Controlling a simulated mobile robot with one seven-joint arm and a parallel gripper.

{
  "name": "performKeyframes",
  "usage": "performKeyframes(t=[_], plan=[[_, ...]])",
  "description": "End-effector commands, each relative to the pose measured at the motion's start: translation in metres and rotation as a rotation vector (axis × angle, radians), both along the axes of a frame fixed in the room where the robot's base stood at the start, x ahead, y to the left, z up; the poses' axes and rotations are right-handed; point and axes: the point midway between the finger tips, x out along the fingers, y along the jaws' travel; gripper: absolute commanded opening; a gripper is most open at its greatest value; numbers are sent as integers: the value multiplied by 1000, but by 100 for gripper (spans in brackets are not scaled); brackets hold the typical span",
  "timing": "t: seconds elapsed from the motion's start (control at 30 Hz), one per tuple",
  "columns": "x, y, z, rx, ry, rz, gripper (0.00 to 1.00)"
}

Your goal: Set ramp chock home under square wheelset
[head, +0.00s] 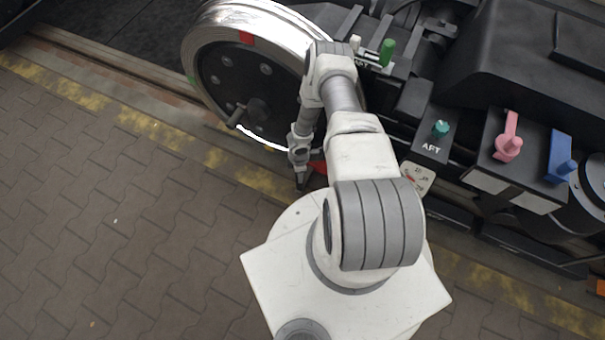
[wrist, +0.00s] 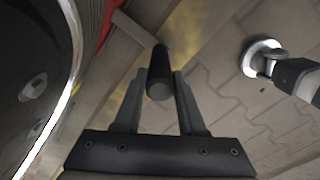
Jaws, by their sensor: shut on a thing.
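The red ramp chock (head: 318,167) shows as a small patch by the wheel's lower right, mostly hidden by my arm. In the wrist view only a red strip of it (wrist: 107,18) shows beside the wheel. My gripper (wrist: 160,88) is shut on its black round handle (wrist: 160,70). Whether the chock touches the wheel cannot be told.
Dark bogie equipment fills the right, with a teal knob (head: 440,128) marked AFT, a pink lever (head: 509,140), a blue lever (head: 561,160), a green peg (head: 387,50) and a dial plate (head: 416,178). Yellow-edged paving (head: 110,190) lies clear at the left.

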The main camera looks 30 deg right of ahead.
Motion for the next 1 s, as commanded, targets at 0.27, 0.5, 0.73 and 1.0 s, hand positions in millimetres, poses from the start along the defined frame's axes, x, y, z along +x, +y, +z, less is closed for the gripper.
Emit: performKeyframes(t=[0.27,0.5,0.73,1.0], plan=[[1,2,0,2,-1,2,0],[1,1,0,1,0,1,74],[1,1,0,1,0,1,75],[1,0,19,0,-1,2,75]])
